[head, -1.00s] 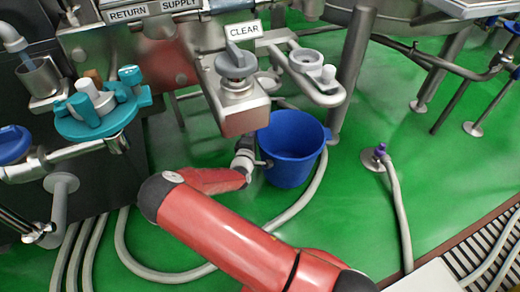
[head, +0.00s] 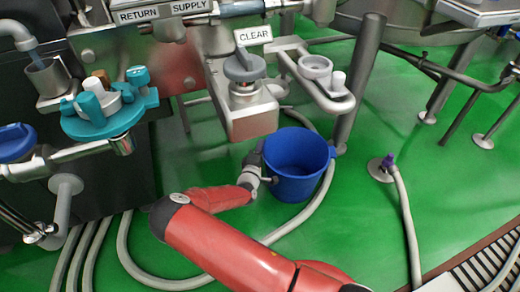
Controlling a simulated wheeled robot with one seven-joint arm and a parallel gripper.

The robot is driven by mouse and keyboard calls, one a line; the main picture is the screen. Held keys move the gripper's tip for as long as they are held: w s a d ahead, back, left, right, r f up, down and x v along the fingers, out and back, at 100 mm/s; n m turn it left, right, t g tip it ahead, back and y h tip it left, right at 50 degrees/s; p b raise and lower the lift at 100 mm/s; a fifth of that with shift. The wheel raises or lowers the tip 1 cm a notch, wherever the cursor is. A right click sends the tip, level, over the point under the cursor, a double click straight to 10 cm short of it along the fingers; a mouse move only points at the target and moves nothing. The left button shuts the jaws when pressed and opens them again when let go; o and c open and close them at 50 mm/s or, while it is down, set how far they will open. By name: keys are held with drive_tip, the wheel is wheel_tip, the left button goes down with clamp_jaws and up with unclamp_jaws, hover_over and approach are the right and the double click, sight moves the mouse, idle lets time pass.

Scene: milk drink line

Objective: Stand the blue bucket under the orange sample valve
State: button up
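The blue bucket (head: 294,185) stands upright, its open top toward me, below and right of the grey valve block under the CLEAR sign. My gripper (head: 267,178) is at the bucket's left side, close against its wall. Its fingers are small and partly dark here, so I cannot tell whether they are closed on the bucket. No valve clearly shows as orange. A small orange-brown piece (head: 101,77) sits among the teal fittings at the left. I cannot tell whether the bucket's base touches the floor.
A grey valve block (head: 245,115) and a bracket with a round cup (head: 315,68) overhang near the bucket. A steel leg (head: 360,80) stands right of it. A pale hose (head: 325,190) loops on the green floor. Open floor (head: 450,190) lies to the right.

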drive_tip(key=shift+r, duration=0.15)
drive_tip(key=shift+s+a, duration=0.15)
drive_tip(key=shift+s, duration=0.2)
drive_tip(key=p+v, duration=0.2)
drive_tip(key=v, duration=0.9)
drive_tip(key=shift+s, duration=0.1)
